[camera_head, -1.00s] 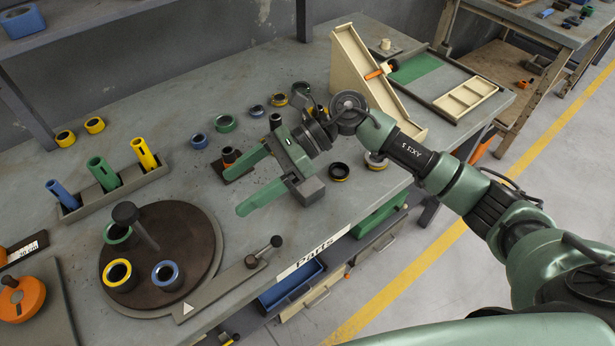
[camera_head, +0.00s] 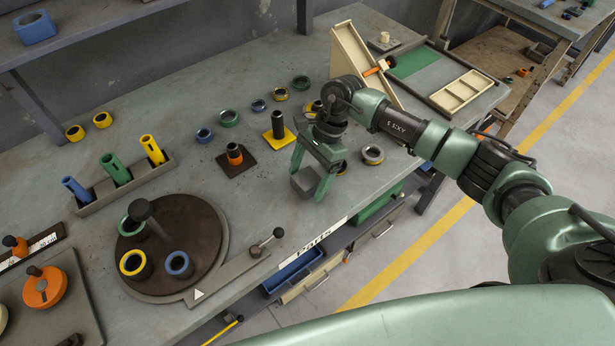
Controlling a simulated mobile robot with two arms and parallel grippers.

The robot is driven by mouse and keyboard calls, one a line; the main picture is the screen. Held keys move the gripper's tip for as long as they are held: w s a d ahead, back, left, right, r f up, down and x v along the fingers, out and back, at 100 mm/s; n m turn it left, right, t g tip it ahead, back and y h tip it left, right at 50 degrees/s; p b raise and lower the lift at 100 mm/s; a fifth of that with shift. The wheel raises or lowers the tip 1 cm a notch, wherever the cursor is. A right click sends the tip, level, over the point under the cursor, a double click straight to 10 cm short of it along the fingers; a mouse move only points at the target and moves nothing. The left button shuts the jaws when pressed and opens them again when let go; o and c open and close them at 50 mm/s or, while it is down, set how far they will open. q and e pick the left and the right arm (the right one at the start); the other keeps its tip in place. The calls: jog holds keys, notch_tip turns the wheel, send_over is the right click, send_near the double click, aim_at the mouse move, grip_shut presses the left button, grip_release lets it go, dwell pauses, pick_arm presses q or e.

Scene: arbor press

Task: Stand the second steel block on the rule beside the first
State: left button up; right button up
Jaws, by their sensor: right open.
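A dark grey block (camera_head: 304,182), which looks like a steel block, is near the front edge of the bench. My right gripper (camera_head: 311,176) points down at it with its green fingers spread. The block shows between the fingertips and is partly covered by them. I cannot tell whether they touch it. A pale strip with dark marks (camera_head: 44,241), at the far left, may be the rule. No other steel block can be made out. My left gripper is not in view.
A round dark plate (camera_head: 190,222) holds several rings and a post. A rack (camera_head: 160,174) holds coloured tubes. Behind the gripper stand a yellow-based post (camera_head: 278,128) and a cream angled stand (camera_head: 350,52).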

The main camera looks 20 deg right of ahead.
jog(key=shift+f, duration=0.15)
grip_shut()
jog(key=shift+w, duration=0.1)
jog(key=shift+r, duration=0.25)
